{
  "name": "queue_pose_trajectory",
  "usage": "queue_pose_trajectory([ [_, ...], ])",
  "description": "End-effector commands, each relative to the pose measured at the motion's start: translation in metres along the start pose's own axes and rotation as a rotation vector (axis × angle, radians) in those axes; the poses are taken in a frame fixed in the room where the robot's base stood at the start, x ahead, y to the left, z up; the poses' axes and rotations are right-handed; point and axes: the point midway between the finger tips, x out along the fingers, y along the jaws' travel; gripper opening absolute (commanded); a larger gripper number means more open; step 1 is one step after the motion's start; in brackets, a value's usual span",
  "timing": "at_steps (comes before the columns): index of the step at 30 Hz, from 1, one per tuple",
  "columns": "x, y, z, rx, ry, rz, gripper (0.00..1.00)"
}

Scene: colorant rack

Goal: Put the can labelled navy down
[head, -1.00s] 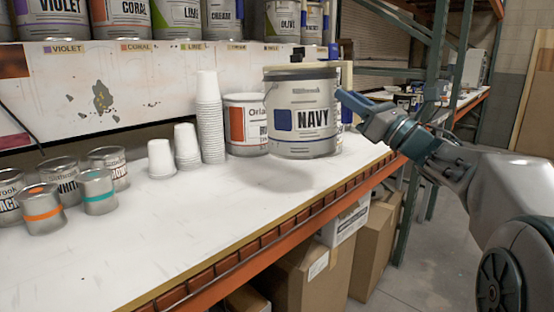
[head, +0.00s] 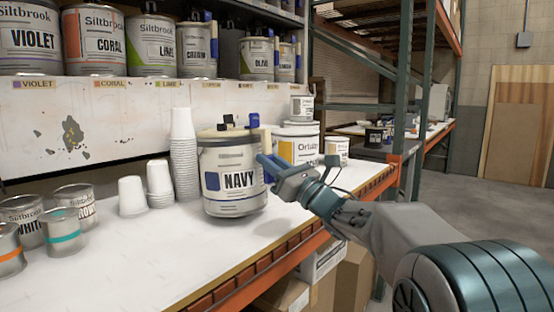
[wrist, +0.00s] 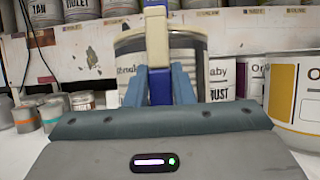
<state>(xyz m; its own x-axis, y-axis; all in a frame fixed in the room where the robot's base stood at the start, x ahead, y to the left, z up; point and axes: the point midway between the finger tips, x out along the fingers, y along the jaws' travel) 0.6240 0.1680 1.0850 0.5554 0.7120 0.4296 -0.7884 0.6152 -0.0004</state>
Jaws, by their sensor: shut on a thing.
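The navy can (head: 231,180) is a large grey can with a cream lid and a NAVY label. It is upright over the white bench top (head: 120,265), close to the surface; I cannot tell for sure whether its base touches. My gripper (head: 266,166) is at the can's right side, shut on its cream and blue handle. In the wrist view, my gripper's fingers (wrist: 158,88) close on the handle (wrist: 157,45), with the can (wrist: 192,45) behind it, its label mostly hidden.
Stacked white cups (head: 184,150) stand just left of the can. Another large can (head: 297,148) is behind it to the right. Small cans (head: 64,232) stand at the left. Labelled cans, such as coral (head: 95,42), fill the shelf above. The front bench top is clear.

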Motion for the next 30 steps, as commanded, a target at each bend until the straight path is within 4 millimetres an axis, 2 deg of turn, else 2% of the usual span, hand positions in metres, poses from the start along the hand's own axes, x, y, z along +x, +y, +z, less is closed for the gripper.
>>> queue_pose_trajectory([
  [9,-0.015,0.001,-0.028,-0.002,-0.007,0.002,0.0],
  [15,-0.016,0.001,-0.032,0.0,0.001,0.0,0.0],
  [16,-0.017,-0.001,-0.04,0.004,0.015,-0.003,0.24],
  [18,-0.017,0.0,-0.04,0.005,0.016,-0.003,0.43],
  [26,-0.017,0.0,-0.035,0.002,0.007,-0.002,0.43],
  [30,-0.025,-0.001,-0.034,0.001,0.005,-0.002,0.43],
])
